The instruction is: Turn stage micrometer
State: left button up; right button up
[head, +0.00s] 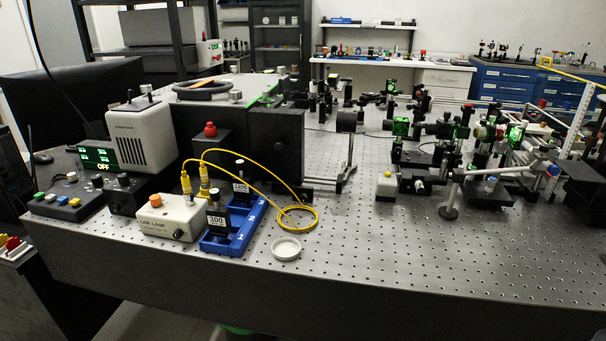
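A dark translation stage (413,173) stands on the perforated optical bench (350,262), right of the middle. A small light-coloured round end shows on its front and may be the micrometer; it is too small to be sure. Green-lit optics (401,127) stand above and behind the stage. A second group of mounts with a green-lit part (516,135) is further right, where other stages may be partly hidden. Neither of my grippers is in view.
A silver post with a slanting arm (449,211) stands right of the stage. A small grey box with a yellow top (386,187) is at its left. A blue tray (233,229), line lamp box (171,217) and white dish (286,249) are at front left. The front right bench is clear.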

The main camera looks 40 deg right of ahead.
aim_at(419, 188)
jog(key=u, duration=1.2)
jog(key=k, duration=1.35)
jog(key=z, duration=1.7)
jog(key=i, duration=0.2)
